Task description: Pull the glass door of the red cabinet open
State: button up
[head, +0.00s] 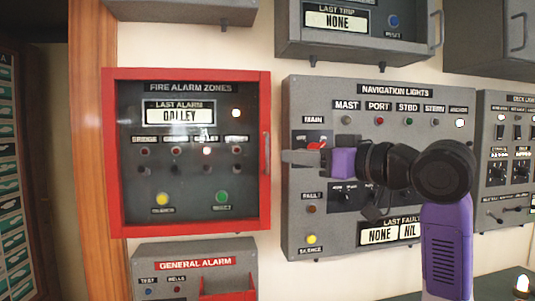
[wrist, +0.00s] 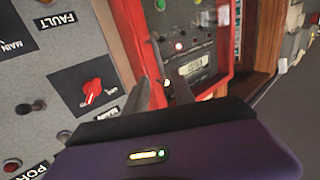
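The red cabinet (head: 112,160) hangs on the wall at the left of the head view, labelled "FIRE ALARM ZONES". Its glass door (head: 190,180) looks closed, and lamps and buttons show through the pane. A grey upright handle (head: 267,153) sits on the door's right edge. My gripper (head: 286,157) is just right of this handle, pointing left at about its height. In the wrist view, the two fingers of my gripper (wrist: 162,88) stand apart, with the grey handle (wrist: 156,58) just beyond and between their tips. Whether they touch it is unclear.
The grey navigation lights panel (head: 330,245) is right of the cabinet, with switches and a red knob (wrist: 92,92) close behind my gripper. A general alarm box (head: 190,280) is below the cabinet. Other grey boxes (head: 400,40) hang above. Wooden trim (head: 88,150) stands left.

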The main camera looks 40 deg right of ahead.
jog(key=w+p, duration=0.1)
jog(key=w, duration=0.6)
jog(key=shift+w+p, duration=0.35)
jog(key=shift+p, duration=0.05)
grip_shut()
dwell(1.1)
